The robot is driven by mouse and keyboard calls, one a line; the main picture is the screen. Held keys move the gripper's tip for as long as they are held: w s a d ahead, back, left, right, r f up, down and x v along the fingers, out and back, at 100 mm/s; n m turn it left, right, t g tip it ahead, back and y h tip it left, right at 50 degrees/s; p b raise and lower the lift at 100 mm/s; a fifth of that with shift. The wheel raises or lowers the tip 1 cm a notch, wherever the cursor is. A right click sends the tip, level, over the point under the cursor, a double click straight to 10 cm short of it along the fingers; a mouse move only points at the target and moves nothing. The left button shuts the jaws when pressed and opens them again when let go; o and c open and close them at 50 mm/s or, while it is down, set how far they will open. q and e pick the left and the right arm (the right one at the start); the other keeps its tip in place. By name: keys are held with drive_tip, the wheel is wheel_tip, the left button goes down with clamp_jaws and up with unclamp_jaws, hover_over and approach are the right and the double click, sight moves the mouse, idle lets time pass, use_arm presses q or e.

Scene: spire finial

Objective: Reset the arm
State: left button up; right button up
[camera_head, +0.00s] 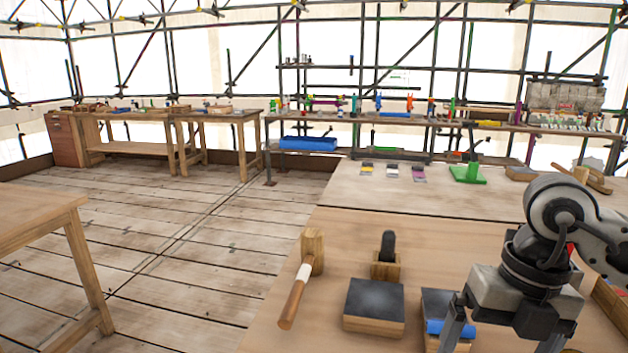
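My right gripper (505,345) hangs at the lower right, over the near part of the wooden workbench (370,235). Its two fingers point down and stand wide apart, with no object seen between them; their tips are near or past the lower picture edge. The gripper partly covers a dark-topped block (437,302) with a blue piece (436,327) at its front. I cannot tell whether a finger touches either. My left gripper is not in view.
A mallet (303,275), a dark-topped wooden block (374,305) and a wooden holder with a black handle (387,256) are left of the gripper. A green stand (467,174) is farther back. Another table (40,215) stands left, with open plank floor (190,230) between.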

drive_tip(key=s+a+f+n+g+y, duration=0.1)
drive_tip(key=s+a+g+y, duration=0.1)
drive_tip(key=a+y, duration=0.35)
drive_tip(key=s+a+f+n+g+y, duration=0.1)
drive_tip(key=s+a+n+y, duration=0.1)
drive_tip(key=a, duration=0.6)
drive_tip(key=a+r+m+t+y, duration=0.1)
drive_tip(key=a+r+m+y, duration=0.45)
drive_tip(key=y, duration=0.55)
drive_tip(key=w+d+f+m+t, duration=0.2)
drive_tip(key=w+m+t, duration=0.4)
drive_tip(key=m+t, duration=0.8)
drive_tip(key=w+d+f+m+t+h, duration=0.1)
drive_tip(key=d+f+m+t+h, duration=0.45)
drive_tip(key=f+m+h, duration=0.55)
drive_tip(key=s+d+f+m+g+h, duration=0.1)
drive_tip(key=s+f+m+g+h, duration=0.1)
drive_tip(key=s+f, duration=0.3)
drive_tip(key=s+d+f+m+g+h, duration=0.2)
drive_tip(key=s+f+g+h, duration=0.2)
drive_tip(key=f, duration=0.8)
drive_tip(key=shift+s+d+f, duration=0.2)
drive_tip(key=shift+s+d, duration=0.1)
drive_tip(key=shift+s, duration=0.4)
